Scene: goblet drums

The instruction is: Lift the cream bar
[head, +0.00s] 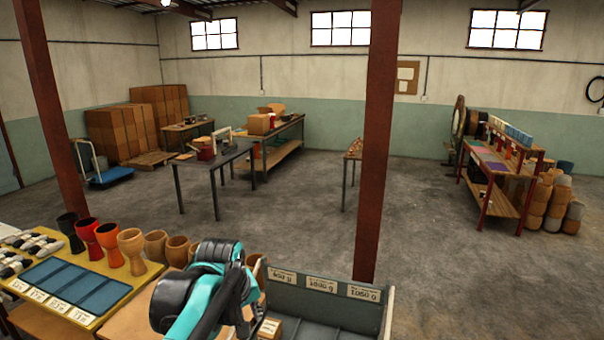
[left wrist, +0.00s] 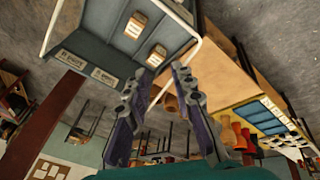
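A thin pale cream bar (head: 388,314) runs along the edge of a grey bin (head: 330,306) at the bottom of the head view. In the left wrist view a pale bar (left wrist: 52,28) also edges the bin. My left gripper (left wrist: 161,72) has its two dark fingers apart, with nothing visible between them. Its fingertips appear near the bin's rim in that view; whether they touch it I cannot tell. In the head view my teal and black left arm covers the bin's left end, and the fingers are hidden. My right gripper is not in view.
Small labelled boxes (left wrist: 135,25) lie in the bin. Left of it, a yellow-edged table holds several goblet drums (head: 131,250) and blue panels (head: 66,285). A rusty red post (head: 376,150) stands behind the bin. Open concrete floor (head: 300,210) lies beyond.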

